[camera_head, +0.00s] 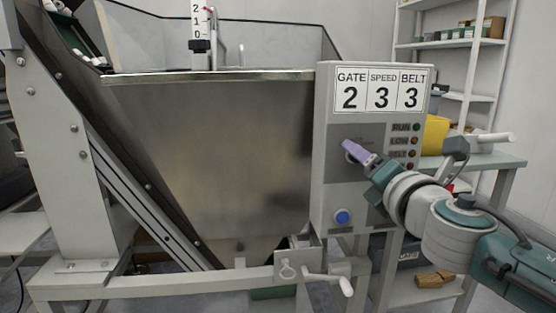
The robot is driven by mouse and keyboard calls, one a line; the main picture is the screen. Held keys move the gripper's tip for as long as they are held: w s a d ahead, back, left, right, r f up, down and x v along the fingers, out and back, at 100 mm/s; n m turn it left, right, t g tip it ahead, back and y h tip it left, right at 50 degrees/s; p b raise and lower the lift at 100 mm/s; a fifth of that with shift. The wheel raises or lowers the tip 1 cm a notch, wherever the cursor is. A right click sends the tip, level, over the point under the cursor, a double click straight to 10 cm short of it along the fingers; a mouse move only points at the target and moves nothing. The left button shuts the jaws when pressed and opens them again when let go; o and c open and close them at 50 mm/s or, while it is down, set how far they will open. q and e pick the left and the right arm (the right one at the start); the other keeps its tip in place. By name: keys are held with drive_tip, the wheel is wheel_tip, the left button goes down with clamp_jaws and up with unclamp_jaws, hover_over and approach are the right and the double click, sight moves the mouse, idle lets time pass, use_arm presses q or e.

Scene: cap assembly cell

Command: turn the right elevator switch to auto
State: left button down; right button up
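A grey control box (336,115) stands at the centre right, with a sign (381,90) reading gate 2, speed 3, belt 3. My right gripper (352,149) comes in from the right and its lilac fingertips are at the upper left of the panel face, at a dark round knob or switch. The fingers cover most of the switch, so its setting and any label are hidden. I cannot tell whether the fingers grip it. My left gripper is not in view.
A blue button (342,217) sits low on the panel; indicator lamps (416,127) are at its right. A metal hopper (210,160) fills the left and middle. A hand crank (335,282) sticks out below the box. A bench (480,160) and shelves (450,43) stand behind my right arm.

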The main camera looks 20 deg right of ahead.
clamp_jaws()
idle(0.5)
